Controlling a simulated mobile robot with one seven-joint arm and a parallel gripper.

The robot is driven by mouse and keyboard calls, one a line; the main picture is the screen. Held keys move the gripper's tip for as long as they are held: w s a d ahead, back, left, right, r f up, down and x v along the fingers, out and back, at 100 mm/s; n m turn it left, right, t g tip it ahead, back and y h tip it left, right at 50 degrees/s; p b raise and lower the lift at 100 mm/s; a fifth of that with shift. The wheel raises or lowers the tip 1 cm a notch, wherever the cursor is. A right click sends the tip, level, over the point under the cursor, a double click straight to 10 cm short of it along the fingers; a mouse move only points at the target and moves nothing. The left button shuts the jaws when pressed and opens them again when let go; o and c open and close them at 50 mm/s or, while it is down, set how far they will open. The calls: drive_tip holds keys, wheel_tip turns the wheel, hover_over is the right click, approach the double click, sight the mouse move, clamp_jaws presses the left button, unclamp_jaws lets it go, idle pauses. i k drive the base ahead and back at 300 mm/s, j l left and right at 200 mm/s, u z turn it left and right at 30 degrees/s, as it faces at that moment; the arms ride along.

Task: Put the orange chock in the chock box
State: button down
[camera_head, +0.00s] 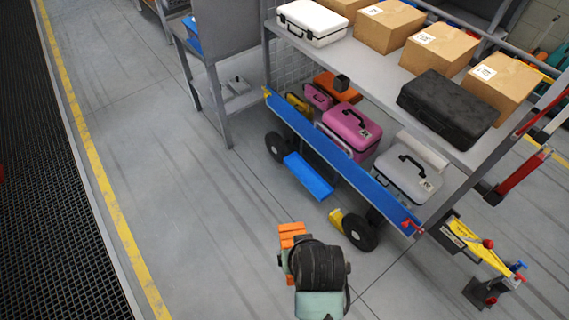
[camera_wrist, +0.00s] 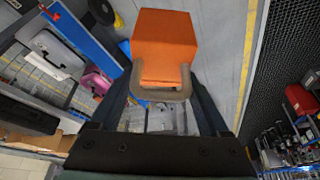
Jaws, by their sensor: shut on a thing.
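The orange chock (camera_head: 291,238) is in my gripper (camera_head: 289,262), held above the grey floor in front of the cart. In the wrist view the orange chock (camera_wrist: 165,40) fills the space beyond the fingers, and my gripper (camera_wrist: 163,88) is shut on its handle-like end. In the head view my wrist partly hides the chock. A blue box (camera_head: 308,177) hangs low at the cart's side, up and to the right of the chock and apart from it; it may be the chock box. Its inside cannot be made out.
The cart has a blue side rail (camera_head: 340,160), black wheels (camera_head: 360,232) and cases on its lower shelf. A yellow chock (camera_head: 337,220) sits by the near wheel. A yellow tow bar (camera_head: 478,247) juts out at right. The floor to the left is clear.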

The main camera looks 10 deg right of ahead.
sight(315, 187)
drive_tip(key=i+z, duration=0.1)
drive_tip(key=i, duration=0.35)
drive_tip(key=i+j+z, duration=0.1)
drive_tip(key=i, duration=0.3)
drive_tip(key=i+j+z, duration=0.1)
drive_tip(key=i, duration=0.35)
drive_tip(key=j, duration=0.1)
